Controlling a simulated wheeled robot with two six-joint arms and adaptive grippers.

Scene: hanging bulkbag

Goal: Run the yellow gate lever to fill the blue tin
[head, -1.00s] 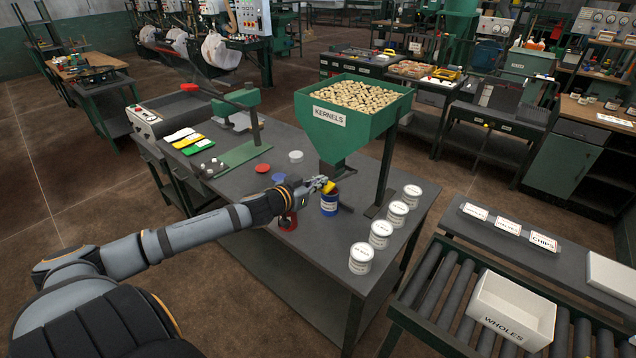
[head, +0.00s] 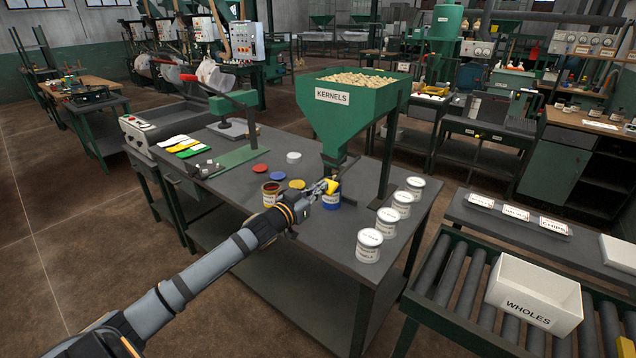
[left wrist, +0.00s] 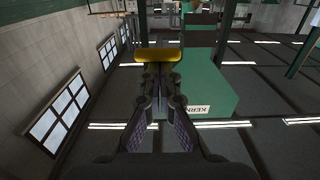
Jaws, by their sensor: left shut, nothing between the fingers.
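The green hopper (head: 350,112) labelled KERNELS is heaped with pale kernels and stands over the dark table. The blue tin (head: 331,198) stands upright under its spout, partly hidden by my left gripper. The yellow gate lever (head: 333,186) is at the spout, just above the tin; its yellow end also shows in the left wrist view (left wrist: 158,55). My left gripper (head: 327,187) is shut and empty, its tips right at the lever. In the left wrist view the closed fingertips (left wrist: 157,73) meet the lever's edge; I cannot tell whether they press on it. The tin's fill is hidden.
Several white tins (head: 369,246) line the table's right edge. A white WHOLES box (head: 535,292) sits on the roller conveyor.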

